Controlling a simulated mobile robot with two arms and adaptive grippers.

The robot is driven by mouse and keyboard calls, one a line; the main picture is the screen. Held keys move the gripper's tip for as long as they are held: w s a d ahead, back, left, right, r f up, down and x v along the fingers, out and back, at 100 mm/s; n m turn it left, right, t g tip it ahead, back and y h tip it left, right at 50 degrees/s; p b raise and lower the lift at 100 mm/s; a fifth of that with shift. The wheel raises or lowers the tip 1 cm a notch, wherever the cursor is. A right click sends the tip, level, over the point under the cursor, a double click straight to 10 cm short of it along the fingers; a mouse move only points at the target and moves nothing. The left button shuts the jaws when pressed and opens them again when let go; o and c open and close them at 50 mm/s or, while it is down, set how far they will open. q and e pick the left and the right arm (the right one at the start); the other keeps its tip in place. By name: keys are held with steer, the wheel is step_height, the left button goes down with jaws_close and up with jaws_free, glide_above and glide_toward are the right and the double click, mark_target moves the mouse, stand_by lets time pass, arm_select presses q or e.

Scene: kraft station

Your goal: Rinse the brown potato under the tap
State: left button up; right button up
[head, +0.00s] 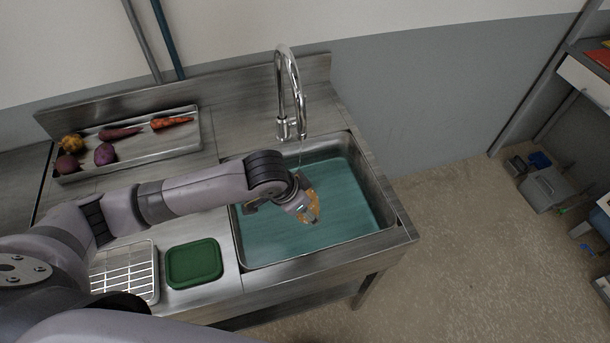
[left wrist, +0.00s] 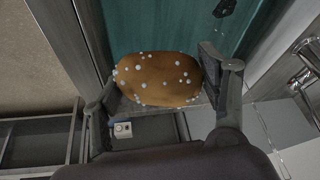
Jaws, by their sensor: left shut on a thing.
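The brown potato (left wrist: 158,80) is between the fingers of my left gripper (left wrist: 165,92), which is shut on it. Pale droplets or bubbles dot its skin. In the head view the potato (head: 313,207) shows orange-brown at the tip of my left gripper (head: 308,200), over the sink basin (head: 375,175). The basin looks teal inside, as if holding water. The chrome tap (head: 290,90) arches at the back of the sink. A thin faint line, apparently water, runs from its spout down toward the gripper. My right gripper does not show.
A metal tray (head: 190,140) with several root vegetables stands at the back left. A wire rack (head: 125,270) and a green tray or lid (head: 194,263) lie on the counter left of the sink. Open floor (head: 480,240) lies to the right.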

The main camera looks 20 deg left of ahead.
arm_select(q)
steer(key=shift+r, duration=0.1)
stand_by(0.3)
steer(key=s+r+p, duration=0.2)
steer(key=p, duration=0.1)
steer(key=s+r+p, duration=0.1)
steer(key=p, duration=0.1)
steer(key=shift+s+d, duration=0.25)
steer(key=shift+d, duration=0.05)
steer(key=shift+s+d+r, duration=0.1)
steer(key=shift+s+r, duration=0.3)
steer(key=shift+s, duration=0.35)
